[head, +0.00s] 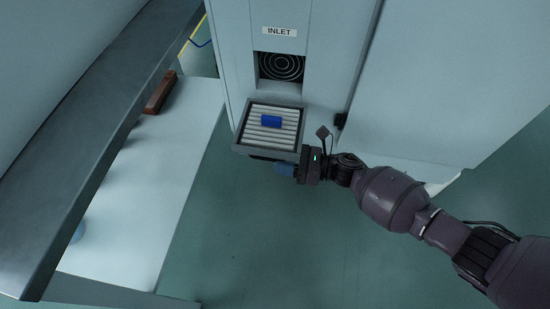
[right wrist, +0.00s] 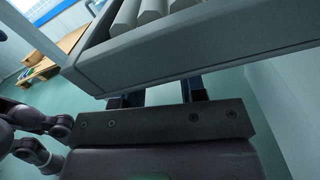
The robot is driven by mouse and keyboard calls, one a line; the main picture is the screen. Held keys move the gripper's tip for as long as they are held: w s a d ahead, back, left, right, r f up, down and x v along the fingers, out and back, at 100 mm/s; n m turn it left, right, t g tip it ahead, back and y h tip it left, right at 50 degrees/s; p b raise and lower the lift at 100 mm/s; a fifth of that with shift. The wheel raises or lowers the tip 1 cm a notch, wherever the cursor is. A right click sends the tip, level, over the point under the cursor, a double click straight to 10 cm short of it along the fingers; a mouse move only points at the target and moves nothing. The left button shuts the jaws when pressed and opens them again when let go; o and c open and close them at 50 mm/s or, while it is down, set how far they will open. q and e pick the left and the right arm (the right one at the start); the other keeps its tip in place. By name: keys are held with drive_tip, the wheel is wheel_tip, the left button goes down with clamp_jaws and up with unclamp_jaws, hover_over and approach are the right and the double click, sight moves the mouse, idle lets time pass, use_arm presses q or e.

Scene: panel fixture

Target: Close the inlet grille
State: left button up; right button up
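The inlet grille (head: 294,116), a slatted panel in a grey frame, is folded down and open, sticking out below the inlet opening (head: 281,67). A blue block (head: 271,121) sits on its slats. In the right wrist view, the grille's edge (right wrist: 178,50) spans the upper part. My right gripper (head: 284,168) is at the grille's lower right edge, just under or beside it. Its two fingers (right wrist: 163,92) stand apart with nothing seen between them. Their tips are hidden behind the grille frame, and I cannot tell whether they touch it. My left gripper is not in view.
The pale cabinet bears an INLET label (head: 279,31). A dark catch (head: 340,121) is right of the grille. A white table (head: 150,185) with a brown block (head: 160,92) stands left, under a grey beam (head: 85,130). Green floor (head: 270,240) is clear in front.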

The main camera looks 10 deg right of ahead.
drive_tip(key=shift+x, duration=1.2)
drive_tip(key=shift+c, duration=0.2)
clamp_jaws()
